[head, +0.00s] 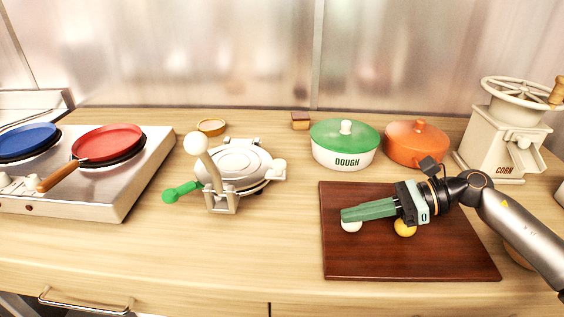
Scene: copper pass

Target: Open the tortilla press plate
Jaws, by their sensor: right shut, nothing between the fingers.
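The tortilla press (240,168) stands on the counter left of the middle in the head view. Its round silver plate looks closed, lying flat over the base. A lever with a white knob (195,143) stands upright at its front, and a green handle (181,191) sticks out to the left. My right gripper (343,214) has green fingers, shut and empty. It is over the dark wooden board, well to the right of the press and apart from it, pointing left. My left gripper is not in view.
The dark board (345,262) holds a white ball (351,226) and a yellow ball (405,228) below my right gripper. Behind are a dough pot (343,154), an orange pot (417,149) and a corn grinder (497,140). A stove (100,203) with pans stands left. The counter before the press is clear.

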